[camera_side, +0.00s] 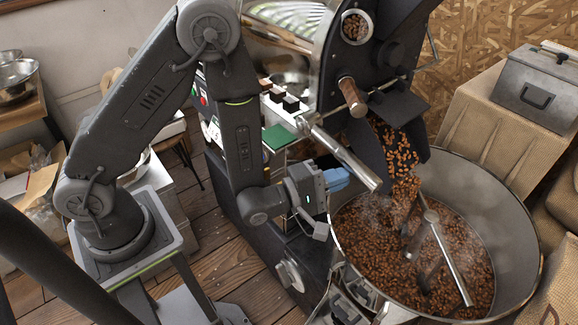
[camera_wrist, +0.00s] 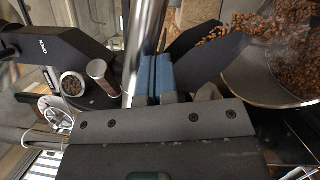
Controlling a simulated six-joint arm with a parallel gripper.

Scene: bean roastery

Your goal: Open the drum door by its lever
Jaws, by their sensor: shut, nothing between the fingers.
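The lever is a thick chrome bar (camera_side: 345,158) on the front of the roaster, slanting down to the right; in the wrist view the bar (camera_wrist: 146,40) runs upright past my fingers. My gripper (camera_side: 337,179) is just below and left of the bar's lower end. Its blue fingers (camera_wrist: 156,77) are shut and empty, close beside the bar; I cannot tell whether they touch it. Beans (camera_side: 398,150) pour from the drum opening between dark chute plates (camera_side: 362,150), so the door stands open. The door panel itself is hard to make out.
A round steel cooling tray (camera_side: 510,200) with beans and a stirring arm (camera_side: 445,255) stands below the chute. A wooden-handled rod (camera_side: 348,92) sticks out above the lever. A metal toolbox (camera_side: 538,88) sits on sacking at the right. Open floor (camera_side: 220,260) lies left of the roaster.

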